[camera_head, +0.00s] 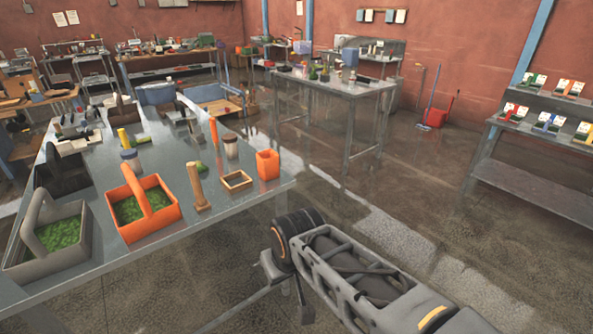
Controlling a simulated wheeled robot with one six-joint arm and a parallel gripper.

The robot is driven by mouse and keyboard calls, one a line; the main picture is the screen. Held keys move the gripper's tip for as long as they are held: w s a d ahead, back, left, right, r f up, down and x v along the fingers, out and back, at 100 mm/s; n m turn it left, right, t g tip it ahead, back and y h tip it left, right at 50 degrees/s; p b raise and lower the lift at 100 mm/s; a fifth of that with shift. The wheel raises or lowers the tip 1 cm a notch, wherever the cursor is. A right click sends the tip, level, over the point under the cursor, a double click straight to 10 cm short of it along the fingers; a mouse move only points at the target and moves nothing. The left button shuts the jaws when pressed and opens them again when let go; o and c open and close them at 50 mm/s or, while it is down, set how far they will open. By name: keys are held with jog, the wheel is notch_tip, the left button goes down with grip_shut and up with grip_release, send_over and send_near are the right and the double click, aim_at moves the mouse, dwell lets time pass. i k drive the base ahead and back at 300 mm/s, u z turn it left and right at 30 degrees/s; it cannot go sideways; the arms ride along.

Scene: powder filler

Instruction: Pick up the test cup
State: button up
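An orange square open-topped cup (267,165) stands upright near the front right corner of the metal table (245,195). A small jar-like vessel (230,146) with a pale rim stands just behind it to the left. No label shows, so I cannot tell for sure which is the test cup. My arm reaches in from the bottom right, beyond the table's right edge and apart from both vessels. My gripper (272,265) shows only partly at the arm's far end, below the table corner. Its fingers are too hidden to judge, and I see nothing held.
A small square wooden frame (235,181), a wooden post (198,187) and an orange basket (168,222) of green material stand left of the cup. A grey basket (20,262) stands at the near left.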

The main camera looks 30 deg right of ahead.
aim_at(268, 164)
jog(key=z, duration=0.85)
jog(key=k, duration=1.1)
jog(key=z, duration=0.65)
jog(key=i, duration=1.2)
jog(key=u, duration=1.1)
jog(key=i, duration=1.1)
jog(key=u, duration=1.55)
jog(key=i, duration=0.4)
jog(key=u, duration=0.4)
